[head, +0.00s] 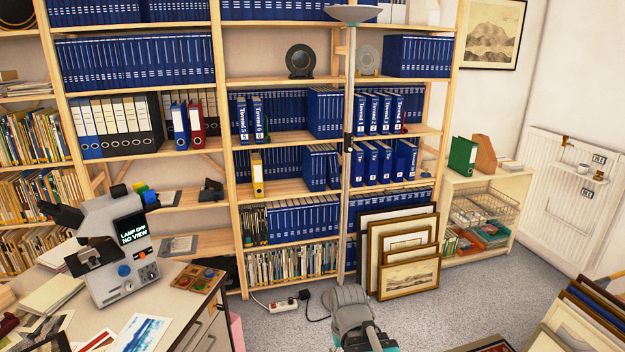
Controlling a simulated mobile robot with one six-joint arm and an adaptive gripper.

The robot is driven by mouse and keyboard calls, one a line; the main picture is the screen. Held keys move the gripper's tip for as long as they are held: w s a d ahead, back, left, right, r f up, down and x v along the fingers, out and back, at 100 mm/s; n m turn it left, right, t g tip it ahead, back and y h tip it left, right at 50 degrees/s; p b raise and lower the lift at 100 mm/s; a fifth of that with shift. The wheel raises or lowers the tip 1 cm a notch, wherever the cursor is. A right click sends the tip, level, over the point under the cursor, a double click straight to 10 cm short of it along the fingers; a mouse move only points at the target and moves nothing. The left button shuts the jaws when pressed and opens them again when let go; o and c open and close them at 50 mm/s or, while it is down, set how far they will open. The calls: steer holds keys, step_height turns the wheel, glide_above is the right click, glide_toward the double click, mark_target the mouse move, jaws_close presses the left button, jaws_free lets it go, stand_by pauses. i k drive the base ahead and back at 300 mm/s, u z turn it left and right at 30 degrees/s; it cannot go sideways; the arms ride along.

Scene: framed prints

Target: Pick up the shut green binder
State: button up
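A green binder (463,156) stands upright and looks shut. It is on top of the low pale wooden shelf unit (492,187) at the right. An orange-brown file holder (484,154) stands just to its right. Part of my own arm, grey with teal, shows at the bottom centre, well below and left of the binder. I cannot make out my gripper's fingers in this view.
Framed prints (408,277) lean against the tall bookcase, left of the low unit. A floor lamp pole (346,200) stands before the bookcase. A desk (170,310) fills the lower left. More frames (590,305) stand lower right. Grey carpet (450,290) is open between.

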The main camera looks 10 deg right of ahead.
mark_target(463, 151)
steer(key=z, duration=0.15)
steer(key=i, duration=1.45)
steer(key=z, duration=0.35)
steer(key=i, duration=0.75)
steer(key=z, duration=0.4)
steer(key=i, duration=0.9)
steer(key=z, duration=0.45)
steer(key=i, duration=0.8)
steer(key=z, duration=0.3)
